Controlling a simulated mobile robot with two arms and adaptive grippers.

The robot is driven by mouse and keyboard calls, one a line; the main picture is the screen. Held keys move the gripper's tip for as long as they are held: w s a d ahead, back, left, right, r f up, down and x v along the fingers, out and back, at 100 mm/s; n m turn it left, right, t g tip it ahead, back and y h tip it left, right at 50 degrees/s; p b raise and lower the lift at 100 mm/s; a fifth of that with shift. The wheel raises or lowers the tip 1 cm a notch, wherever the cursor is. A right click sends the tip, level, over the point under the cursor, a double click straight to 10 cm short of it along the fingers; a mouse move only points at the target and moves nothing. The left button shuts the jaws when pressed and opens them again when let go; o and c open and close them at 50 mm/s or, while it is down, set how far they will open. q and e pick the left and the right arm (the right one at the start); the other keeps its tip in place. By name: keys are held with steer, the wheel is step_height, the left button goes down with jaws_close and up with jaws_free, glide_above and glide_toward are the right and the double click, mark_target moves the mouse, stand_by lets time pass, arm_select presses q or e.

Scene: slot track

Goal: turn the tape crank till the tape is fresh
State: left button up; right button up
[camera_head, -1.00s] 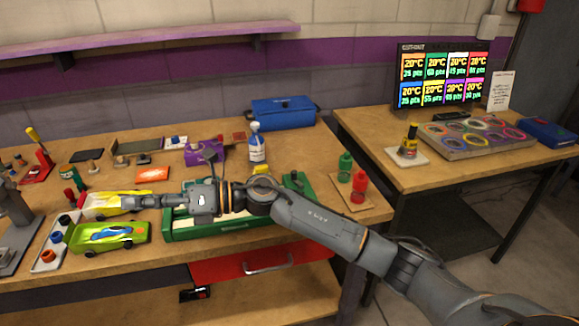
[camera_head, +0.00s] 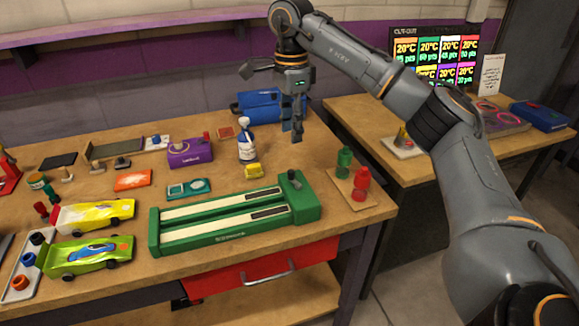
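A green two-lane tape unit (camera_head: 225,236) lies on the workbench near its front right, with two pale strips along it. A small grey crank or knob (camera_head: 294,180) stands on its right end. My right gripper (camera_head: 292,137) points down, in front of the blue toolbox and to the right of the spray bottle. It is above and behind the crank, apart from it, and appears empty. Its fingers look close together, but I cannot tell whether they are open. My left gripper is not in view.
A yellow car (camera_head: 95,214) and a green car (camera_head: 85,256) sit at the front left. A white-and-blue spray bottle (camera_head: 246,146) and blue toolbox (camera_head: 258,108) stand behind. Green (camera_head: 344,162) and red (camera_head: 361,184) bottles stand right of the tape unit. A red drawer (camera_head: 262,272) is below.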

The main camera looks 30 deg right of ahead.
mark_target(291, 171)
step_height(291, 171, down, 12)
steer(key=shift+r, duration=0.1)
steer(key=shift+c, duration=0.2)
jaws_close()
